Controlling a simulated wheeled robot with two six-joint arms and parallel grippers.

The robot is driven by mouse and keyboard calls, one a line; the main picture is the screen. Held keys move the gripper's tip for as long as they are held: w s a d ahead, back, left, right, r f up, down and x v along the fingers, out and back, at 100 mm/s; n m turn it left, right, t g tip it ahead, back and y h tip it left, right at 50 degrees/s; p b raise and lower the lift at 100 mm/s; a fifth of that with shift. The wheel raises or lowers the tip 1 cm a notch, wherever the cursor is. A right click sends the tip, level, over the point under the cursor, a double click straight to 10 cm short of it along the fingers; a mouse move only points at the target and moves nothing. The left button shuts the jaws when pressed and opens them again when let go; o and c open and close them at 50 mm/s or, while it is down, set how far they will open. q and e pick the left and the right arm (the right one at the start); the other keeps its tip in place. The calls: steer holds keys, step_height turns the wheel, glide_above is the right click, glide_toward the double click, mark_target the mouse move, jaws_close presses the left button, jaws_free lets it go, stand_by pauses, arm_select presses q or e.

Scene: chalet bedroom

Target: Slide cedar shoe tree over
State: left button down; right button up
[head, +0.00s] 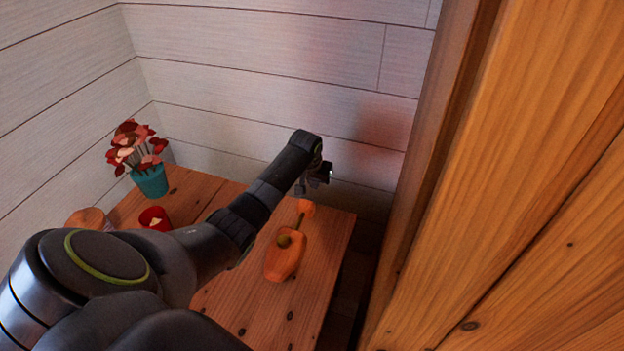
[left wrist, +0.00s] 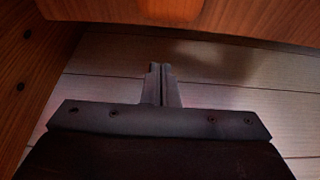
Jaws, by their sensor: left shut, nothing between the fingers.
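The cedar shoe tree (head: 286,260) is orange and lies on a wooden table, with its wide front part toward me and its small end (head: 306,208) toward the wall. My left gripper (head: 301,190) comes over the table from the left, just beyond the small end. Its fingers (left wrist: 161,84) are together and empty in the left wrist view. An orange piece, likely the shoe tree's small end (left wrist: 170,10), shows at the top of that view, apart from the fingers. I cannot tell whether the gripper touches it. My right gripper is out of view.
The wooden table (head: 325,240) also bears a teal pot of red flowers (head: 150,180), a red candle holder (head: 154,218) and a round wooden item (head: 88,218). A plank wall stands behind. A large wooden panel (head: 500,200) rises at the right, past a gap.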

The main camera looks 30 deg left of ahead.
mark_target(305, 204)
arm_select(q)
steer(key=shift+s+d+r, duration=0.1)
steer(key=shift+s+d, duration=0.15)
steer(key=shift+s, duration=0.75)
steer(key=shift+s+d, duration=0.25)
steer(key=shift+s, duration=0.7)
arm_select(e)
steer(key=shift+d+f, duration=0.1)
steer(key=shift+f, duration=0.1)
arm_select(q)
steer(key=shift+s+p, duration=0.1)
steer(key=shift+p, duration=0.4)
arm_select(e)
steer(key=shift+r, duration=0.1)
